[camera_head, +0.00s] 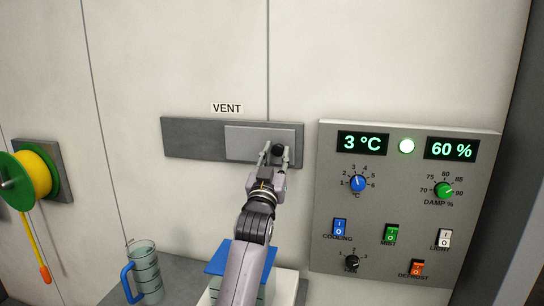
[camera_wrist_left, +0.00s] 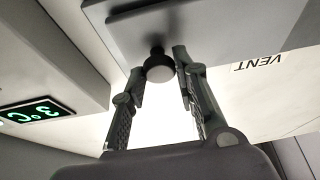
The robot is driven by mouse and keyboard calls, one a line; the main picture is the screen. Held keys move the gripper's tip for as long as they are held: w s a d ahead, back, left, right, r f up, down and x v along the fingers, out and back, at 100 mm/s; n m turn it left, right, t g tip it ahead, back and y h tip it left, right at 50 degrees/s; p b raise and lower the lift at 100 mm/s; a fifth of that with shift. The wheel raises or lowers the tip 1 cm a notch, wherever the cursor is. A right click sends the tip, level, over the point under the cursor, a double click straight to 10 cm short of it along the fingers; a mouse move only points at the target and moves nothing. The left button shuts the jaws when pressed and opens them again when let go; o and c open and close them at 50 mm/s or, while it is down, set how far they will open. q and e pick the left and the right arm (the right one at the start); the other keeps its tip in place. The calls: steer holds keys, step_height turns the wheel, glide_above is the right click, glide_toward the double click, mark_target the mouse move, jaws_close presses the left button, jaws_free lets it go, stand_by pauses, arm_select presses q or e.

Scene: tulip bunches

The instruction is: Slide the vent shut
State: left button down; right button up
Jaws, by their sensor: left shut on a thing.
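The vent is a dark grey backing strip (camera_head: 192,138) on the wall under the VENT label (camera_head: 227,108). Its lighter grey sliding plate (camera_head: 250,139) sits at the right end of the strip, and the strip's left part is bare. A black round knob (camera_head: 278,149) stands out near the plate's right edge. My left gripper (camera_head: 274,158) reaches up from below with its fingers shut around the knob. The left wrist view, upside down, shows the knob (camera_wrist_left: 159,67) between the fingertips. My right gripper is out of view.
A control panel (camera_head: 330,240) with dials, switches and displays is close to the right of the vent. Below are a measuring jug (camera_head: 147,275) with a blue handle and a blue item (camera_head: 225,257) by my arm. A yellow reel (camera_head: 33,175) hangs at left.

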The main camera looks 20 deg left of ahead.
arm_select(q)
steer(key=shift+d, duration=0.1)
steer(key=c, duration=1.7)
jaws_free()
steer(key=o, duration=0.4)
steer(key=shift+d, duration=0.2)
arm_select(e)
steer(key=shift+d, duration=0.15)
arm_select(q)
steer(key=shift+a, duration=0.1)
steer(key=shift+s, duration=0.1)
steer(key=v, duration=1.2)
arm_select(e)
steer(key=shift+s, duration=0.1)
